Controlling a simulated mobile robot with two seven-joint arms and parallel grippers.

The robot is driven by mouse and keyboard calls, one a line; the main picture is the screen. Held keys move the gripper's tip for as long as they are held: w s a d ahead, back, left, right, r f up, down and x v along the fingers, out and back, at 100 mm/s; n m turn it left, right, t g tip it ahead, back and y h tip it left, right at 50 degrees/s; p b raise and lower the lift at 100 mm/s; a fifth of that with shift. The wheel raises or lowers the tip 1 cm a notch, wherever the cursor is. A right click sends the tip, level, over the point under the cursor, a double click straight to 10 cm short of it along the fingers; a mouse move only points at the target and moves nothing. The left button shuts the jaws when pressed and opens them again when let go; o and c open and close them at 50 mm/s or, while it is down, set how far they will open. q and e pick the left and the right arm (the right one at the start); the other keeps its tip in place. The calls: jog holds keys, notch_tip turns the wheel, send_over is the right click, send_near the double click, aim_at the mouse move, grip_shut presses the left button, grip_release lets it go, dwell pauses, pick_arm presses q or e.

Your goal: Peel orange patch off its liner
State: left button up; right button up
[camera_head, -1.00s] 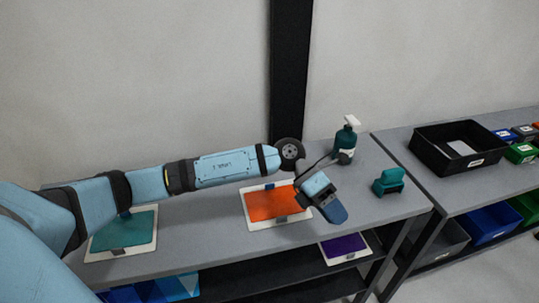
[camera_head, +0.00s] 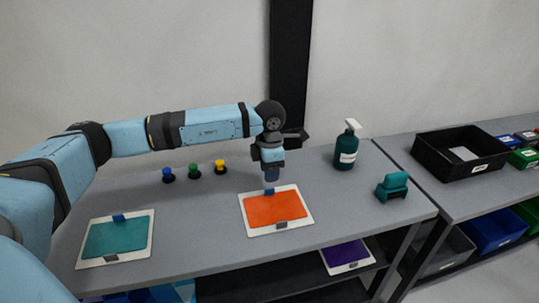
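The orange patch (camera_head: 276,209) lies flat on its white liner (camera_head: 302,223) in the middle of the grey table. A small blue tab (camera_head: 269,191) sits at the patch's far edge, and a grey tab (camera_head: 281,225) is at its near edge. My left gripper (camera_head: 270,178) points down just above the blue tab. Its fingers look close together, but I cannot tell whether they are open or shut, or whether they touch the tab. My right gripper is not in view.
A teal patch (camera_head: 116,238) on a white liner lies left. Blue, green and yellow knobs (camera_head: 194,171) stand behind. A spray bottle (camera_head: 346,147) and teal tool (camera_head: 392,186) stand right. A purple patch (camera_head: 347,253) lies on the lower shelf. A black bin (camera_head: 460,152) is on the right-hand table.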

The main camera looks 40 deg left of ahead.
aim_at(274, 205)
pick_arm(q)
notch_tip(274, 205, down, 7)
jog(key=shift+r, duration=0.2)
